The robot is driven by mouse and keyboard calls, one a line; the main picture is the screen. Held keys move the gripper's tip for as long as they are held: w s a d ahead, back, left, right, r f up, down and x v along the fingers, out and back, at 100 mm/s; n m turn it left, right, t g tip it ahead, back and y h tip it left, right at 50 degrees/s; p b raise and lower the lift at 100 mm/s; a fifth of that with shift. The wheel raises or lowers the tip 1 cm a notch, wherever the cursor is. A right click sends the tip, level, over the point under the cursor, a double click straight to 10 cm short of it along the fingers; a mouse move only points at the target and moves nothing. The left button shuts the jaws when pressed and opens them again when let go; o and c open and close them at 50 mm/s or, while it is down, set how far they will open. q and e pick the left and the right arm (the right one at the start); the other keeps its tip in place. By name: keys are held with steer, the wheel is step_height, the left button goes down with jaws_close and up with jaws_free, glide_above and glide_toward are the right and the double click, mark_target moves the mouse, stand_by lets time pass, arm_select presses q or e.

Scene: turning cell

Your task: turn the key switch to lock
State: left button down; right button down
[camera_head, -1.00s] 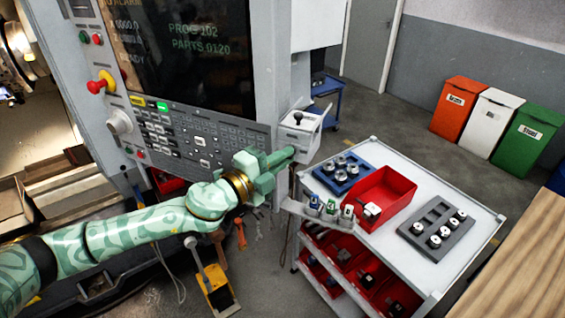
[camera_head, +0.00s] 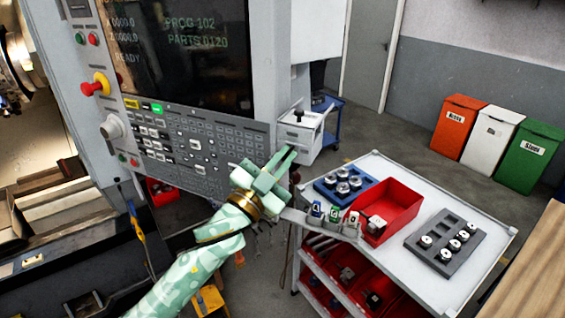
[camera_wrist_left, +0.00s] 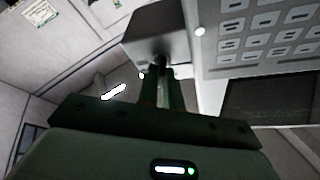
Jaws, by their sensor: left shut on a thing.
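My left gripper (camera_head: 285,158) points up and right at the right edge of the machine's control panel (camera_head: 195,148), in front of a pale grey box (camera_head: 297,135). In the left wrist view its two fingers (camera_wrist_left: 160,92) are close together, shut on a small dark piece (camera_wrist_left: 158,67) under a grey housing (camera_wrist_left: 158,35). This piece appears to be the key of the key switch. The fingers hide most of it, so its angle and any lock marking cannot be read. My right gripper is not in view.
A cart (camera_head: 393,265) stands right of the gripper, with a red bin (camera_head: 384,208), a blue tray (camera_head: 340,184) and a grey tray (camera_head: 446,242). A red-and-yellow emergency button (camera_head: 95,85) is on the machine.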

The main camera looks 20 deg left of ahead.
arm_select(q)
steer(key=n+t+y, duration=0.1)
steer(key=n, duration=0.3)
steer(key=shift+y, duration=0.3)
steer(key=shift+d+n+t+y+p, duration=0.1)
steer(key=shift+n+t+y+p, duration=0.2)
steer(key=shift+n+y, duration=0.6)
steer(key=shift+n+t+y+p, duration=0.1)
steer(key=shift+n+y+p, duration=0.3)
steer(key=shift+n, duration=1.4)
steer(key=c, duration=1.6)
jaws_free()
steer(key=shift+o, duration=0.2)
